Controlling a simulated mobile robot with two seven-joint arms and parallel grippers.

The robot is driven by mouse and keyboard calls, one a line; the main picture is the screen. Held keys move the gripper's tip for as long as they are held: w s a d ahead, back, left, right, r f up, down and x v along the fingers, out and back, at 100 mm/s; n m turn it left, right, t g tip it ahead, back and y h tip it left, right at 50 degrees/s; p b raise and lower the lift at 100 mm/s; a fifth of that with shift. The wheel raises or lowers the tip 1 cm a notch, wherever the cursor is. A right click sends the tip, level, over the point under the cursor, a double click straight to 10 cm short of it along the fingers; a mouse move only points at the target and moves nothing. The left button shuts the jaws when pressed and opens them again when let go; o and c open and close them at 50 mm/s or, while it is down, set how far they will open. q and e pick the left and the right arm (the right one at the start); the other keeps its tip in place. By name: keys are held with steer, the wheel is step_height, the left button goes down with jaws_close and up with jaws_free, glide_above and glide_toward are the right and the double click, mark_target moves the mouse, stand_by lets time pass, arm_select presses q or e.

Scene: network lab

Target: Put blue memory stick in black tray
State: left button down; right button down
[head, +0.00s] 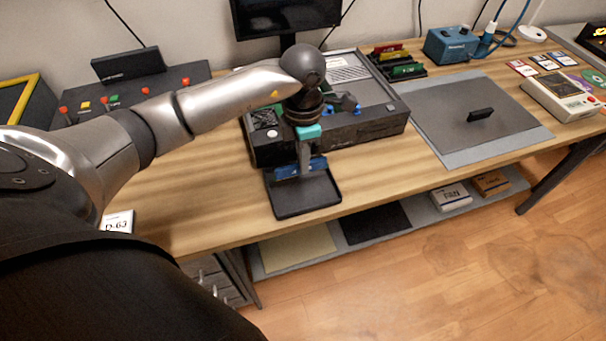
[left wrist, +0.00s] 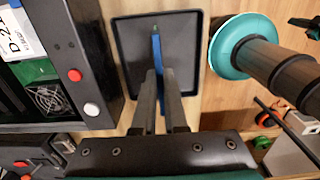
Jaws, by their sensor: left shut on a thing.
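The blue memory stick (head: 316,166) is held between the fingers of my left gripper (head: 301,172), over the black tray (head: 305,206) near the front edge of the bench. In the left wrist view, the shut fingers (left wrist: 157,78) pinch the stick (left wrist: 157,42), seen edge-on as a narrow blue strip. The tray (left wrist: 130,60) lies behind it. The stick appears inside the tray's outline; I cannot tell whether it touches the tray floor. My right gripper is in neither view.
An open black computer chassis (head: 365,128) stands directly behind the tray. A grey mat (head: 440,100) with a small black piece (head: 480,114) lies to the right. Several memory sticks stand in a black rack (head: 405,71) behind. Bare wood surrounds the tray's left and right sides.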

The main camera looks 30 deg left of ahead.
arm_select(q)
steer(key=shift+f, duration=0.65)
steer(key=shift+f+b, duration=0.45)
steer(key=shift+f, duration=1.25)
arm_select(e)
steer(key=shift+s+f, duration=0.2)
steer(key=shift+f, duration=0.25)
arm_select(q)
steer(key=shift+f, duration=0.1)
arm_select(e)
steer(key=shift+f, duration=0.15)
arm_select(q)
steer(key=c, duration=1)
jaws_free()
steer(key=shift+o, duration=0.2)
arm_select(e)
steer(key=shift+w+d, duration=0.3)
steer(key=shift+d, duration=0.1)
